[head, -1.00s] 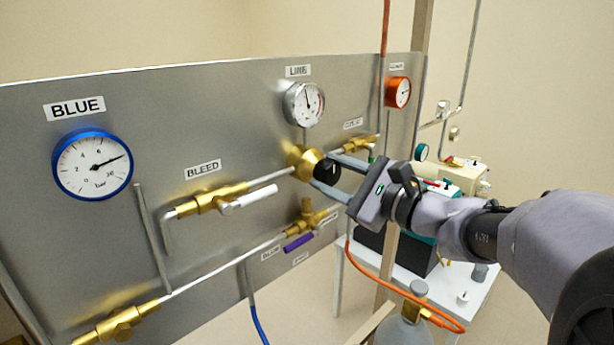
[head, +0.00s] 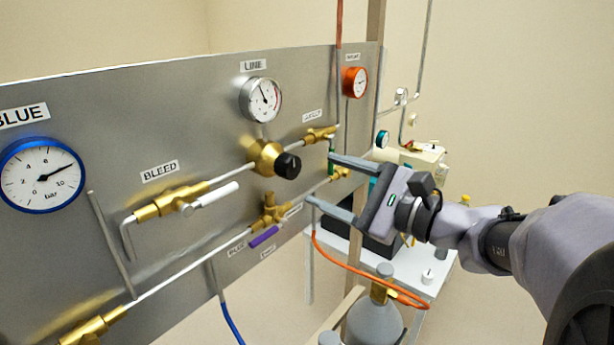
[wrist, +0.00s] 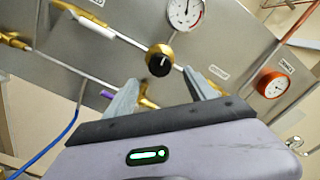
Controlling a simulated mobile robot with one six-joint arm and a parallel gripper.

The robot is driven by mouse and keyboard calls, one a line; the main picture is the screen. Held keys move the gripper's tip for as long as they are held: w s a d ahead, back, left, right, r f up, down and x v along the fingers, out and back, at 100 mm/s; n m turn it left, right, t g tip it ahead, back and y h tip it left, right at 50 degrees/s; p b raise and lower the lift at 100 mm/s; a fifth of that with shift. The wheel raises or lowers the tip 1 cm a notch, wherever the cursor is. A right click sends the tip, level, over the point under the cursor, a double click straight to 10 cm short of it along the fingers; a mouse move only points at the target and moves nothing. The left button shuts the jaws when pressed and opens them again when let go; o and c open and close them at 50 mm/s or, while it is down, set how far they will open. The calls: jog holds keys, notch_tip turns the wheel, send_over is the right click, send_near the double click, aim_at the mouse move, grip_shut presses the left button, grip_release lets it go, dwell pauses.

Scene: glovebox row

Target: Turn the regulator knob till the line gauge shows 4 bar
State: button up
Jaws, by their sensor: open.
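The regulator knob (head: 288,165) is black on a brass body (head: 265,157) on the grey panel, below the line gauge. The line gauge (head: 261,99) has a white face; its needle points up and slightly left, but its numbers are too small to read. My gripper (head: 322,180) is open and empty, to the right of the knob and apart from it. In the wrist view the knob (wrist: 159,62) shows beyond and between the two spread fingers (wrist: 160,90), with a white mark on its face. The line gauge (wrist: 185,12) is partly cut off there.
The blue gauge (head: 43,175), white bleed handle (head: 215,195) and purple handle (head: 264,236) are on the panel left of my gripper. An orange gauge (head: 355,82) is at upper right. A gas cylinder (head: 375,322) with an orange hose stands below.

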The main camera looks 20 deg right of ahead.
jog(key=v, duration=0.8)
jog(key=shift+s+p, duration=0.15)
jog(key=shift+p, duration=0.2)
jog(key=shift+d, duration=0.15)
jog(key=s+a+f+n+g, duration=0.2)
jog(key=a+f+n+g, duration=0.1)
jog(key=a, duration=0.3)
jog(key=s+a+f+n+g, duration=0.2)
jog(key=a+f+g, duration=0.2)
jog(key=a, duration=0.2)
jog(key=s+a+f+n+g+h, duration=0.2)
jog(key=s+f+n+h, duration=0.6)
jog(key=n, duration=0.3)
jog(key=shift+s, duration=0.65)
